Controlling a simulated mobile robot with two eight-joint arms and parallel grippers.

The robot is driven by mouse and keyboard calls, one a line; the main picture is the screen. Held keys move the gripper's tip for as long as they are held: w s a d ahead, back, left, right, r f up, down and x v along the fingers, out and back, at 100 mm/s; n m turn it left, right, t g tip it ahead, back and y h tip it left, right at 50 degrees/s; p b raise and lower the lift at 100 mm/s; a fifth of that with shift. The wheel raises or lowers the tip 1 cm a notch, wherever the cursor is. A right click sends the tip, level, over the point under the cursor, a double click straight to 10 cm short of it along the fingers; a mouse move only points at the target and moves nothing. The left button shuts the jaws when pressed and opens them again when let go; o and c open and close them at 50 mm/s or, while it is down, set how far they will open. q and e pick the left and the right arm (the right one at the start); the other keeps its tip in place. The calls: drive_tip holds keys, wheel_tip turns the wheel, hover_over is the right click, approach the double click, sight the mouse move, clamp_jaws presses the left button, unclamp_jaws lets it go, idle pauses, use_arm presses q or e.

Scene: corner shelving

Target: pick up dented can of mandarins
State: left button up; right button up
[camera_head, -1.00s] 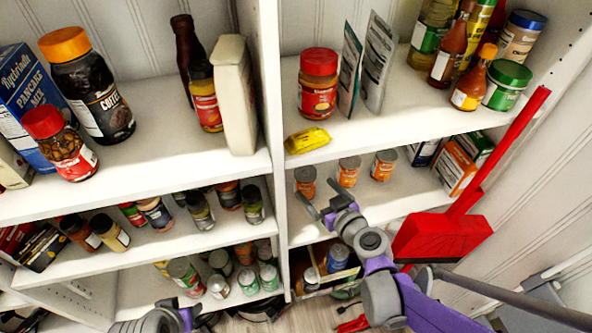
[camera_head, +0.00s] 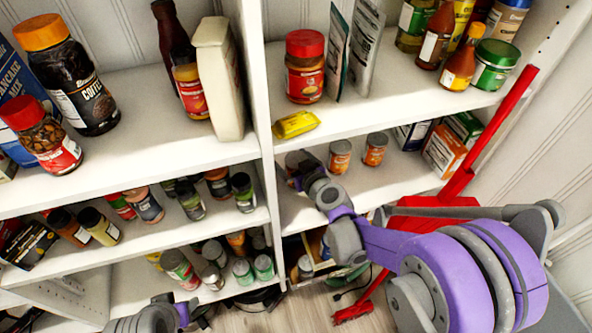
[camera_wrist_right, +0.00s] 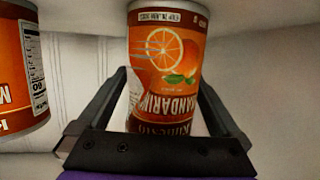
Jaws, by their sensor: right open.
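The orange-and-silver mandarin can (camera_wrist_right: 165,68) stands between the fingers of my right gripper (camera_wrist_right: 158,115) in the right wrist view. Its label appears upside down and its left edge looks pushed in, like a dent. The fingers are open, one on each side. In the head view, my right gripper (camera_head: 296,178) reaches onto the middle shelf at the leftmost can (camera_head: 294,159), which it partly hides. Only a grey and purple part of my left arm shows at the bottom; its fingers are not visible.
A second orange can (camera_wrist_right: 22,70) stands close by in the right wrist view. In the head view, two similar cans (camera_head: 340,157) (camera_head: 375,149) stand to the right. The upper shelf holds a yellow packet (camera_head: 296,125) near its edge. A red broom (camera_head: 490,135) leans at right.

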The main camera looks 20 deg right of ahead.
clamp_jaws()
idle(0.4)
drive_tip(key=shift+r, duration=0.1)
